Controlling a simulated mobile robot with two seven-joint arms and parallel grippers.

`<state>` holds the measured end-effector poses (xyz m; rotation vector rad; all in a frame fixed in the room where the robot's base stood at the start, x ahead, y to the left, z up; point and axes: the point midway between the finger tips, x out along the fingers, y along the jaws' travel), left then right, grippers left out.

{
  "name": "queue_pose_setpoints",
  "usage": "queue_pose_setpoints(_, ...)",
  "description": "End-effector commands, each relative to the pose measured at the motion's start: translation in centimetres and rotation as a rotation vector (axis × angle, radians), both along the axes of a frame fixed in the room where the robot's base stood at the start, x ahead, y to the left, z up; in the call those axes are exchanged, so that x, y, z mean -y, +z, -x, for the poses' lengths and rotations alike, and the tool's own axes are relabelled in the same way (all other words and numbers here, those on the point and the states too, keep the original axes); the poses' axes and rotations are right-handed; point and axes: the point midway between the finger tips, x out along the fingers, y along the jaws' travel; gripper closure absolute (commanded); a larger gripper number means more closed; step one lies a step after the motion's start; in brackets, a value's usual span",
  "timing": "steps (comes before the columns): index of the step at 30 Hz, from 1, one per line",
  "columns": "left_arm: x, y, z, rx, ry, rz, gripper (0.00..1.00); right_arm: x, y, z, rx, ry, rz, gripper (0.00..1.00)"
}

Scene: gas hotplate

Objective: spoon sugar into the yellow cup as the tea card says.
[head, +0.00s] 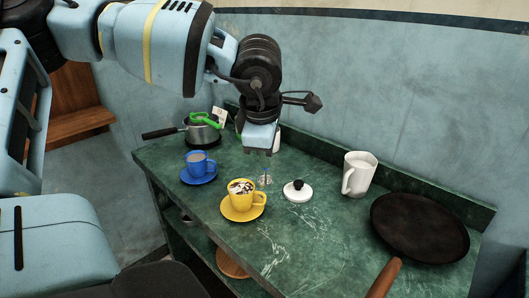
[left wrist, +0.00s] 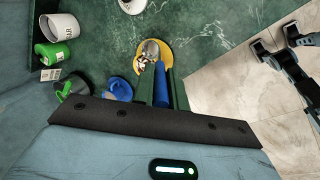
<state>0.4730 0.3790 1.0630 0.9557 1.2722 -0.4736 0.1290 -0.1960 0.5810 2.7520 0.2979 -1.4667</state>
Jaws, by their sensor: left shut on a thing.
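The yellow cup (head: 243,198) stands upright on a yellow saucer (head: 229,214). White and brown stuff shows inside it. My left gripper (head: 261,150) points down above the counter, behind and right of the cup. It is shut on a spoon, whose blue handle (left wrist: 160,84) shows between the fingers in the left wrist view. The spoon's silver bowl (head: 265,179) hangs low, just behind and right of the cup; I cannot tell whether it holds sugar. The sugar jar (left wrist: 61,27) shows in the left wrist view. A small white card (head: 219,115) is unreadable.
A blue cup (head: 201,165) on its saucer stands left. A white lid (head: 297,192), a white jug (head: 358,173) and a frying pan (head: 420,226) stand right. A pot (head: 203,132) is at the back left. The counter's front middle (head: 300,245) is clear.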

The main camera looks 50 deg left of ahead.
Motion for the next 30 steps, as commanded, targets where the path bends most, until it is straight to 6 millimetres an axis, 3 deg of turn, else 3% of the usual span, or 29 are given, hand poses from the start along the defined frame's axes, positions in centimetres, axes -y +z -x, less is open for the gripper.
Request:
queue_pose_setpoints(7, 0.0, 0.7, 0.0, 0.002, 0.001, 0.000, 1.00, 0.0, 0.3, -0.1, 0.004, 0.000, 0.000, 0.64)
queue_pose_setpoints(19, 0.0, 4.0, 0.0, 0.004, 0.000, 0.000, 1.00, 0.0, 1.5, -0.2, 0.009, 0.000, 0.000, 0.64)
queue_pose_setpoints(30, 0.0, 4.0, 0.0, 0.001, 0.000, 0.001, 1.00, 0.0, 1.4, -0.1, 0.007, 0.001, 0.001, 0.64)
